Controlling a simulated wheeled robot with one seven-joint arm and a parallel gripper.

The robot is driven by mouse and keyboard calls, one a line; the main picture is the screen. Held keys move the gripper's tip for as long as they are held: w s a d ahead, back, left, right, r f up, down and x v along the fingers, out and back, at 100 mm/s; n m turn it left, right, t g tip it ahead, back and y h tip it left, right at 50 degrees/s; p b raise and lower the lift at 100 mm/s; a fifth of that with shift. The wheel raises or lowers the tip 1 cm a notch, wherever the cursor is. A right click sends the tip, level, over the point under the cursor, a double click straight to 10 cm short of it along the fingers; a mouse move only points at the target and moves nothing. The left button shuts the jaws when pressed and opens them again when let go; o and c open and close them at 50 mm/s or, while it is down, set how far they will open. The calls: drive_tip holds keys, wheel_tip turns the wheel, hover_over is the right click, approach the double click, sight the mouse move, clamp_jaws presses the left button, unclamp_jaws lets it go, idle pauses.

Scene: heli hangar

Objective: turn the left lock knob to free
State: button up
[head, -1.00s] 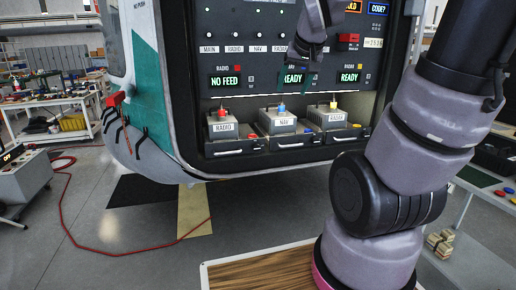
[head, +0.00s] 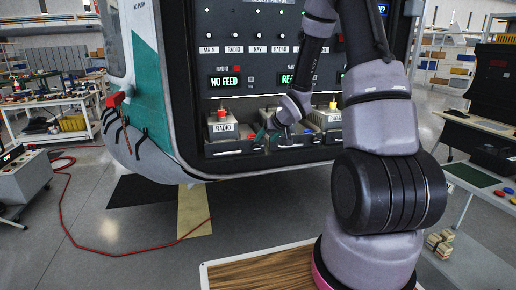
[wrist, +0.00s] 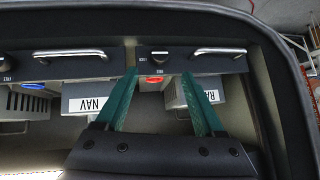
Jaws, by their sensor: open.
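The RADIO tray (head: 212,155) is the left one of the row below the panel. In the wrist view, which is upside down, a small dark lock knob (wrist: 158,56) sits on the tray front beside the RADIO tray's bar handle (wrist: 220,51). In the head view my gripper (head: 261,137) is at the RADIO tray's right end, and my wrist hides the knob.
The RADIO box (head: 223,130) shows a red top. The NAV box (wrist: 90,92) is beside it, partly hidden by my arm in the head view. The NO FEED display (head: 226,81) is above. A red hose (head: 63,210) lies on the floor at left.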

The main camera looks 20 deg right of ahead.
sight(257, 148)
drive_tip(key=x, duration=0.9)
drive_tip(key=shift+w+f, duration=0.15)
drive_tip(key=shift+f, duration=0.05)
clamp_jaws()
drive_tip(key=shift+a, duration=0.1)
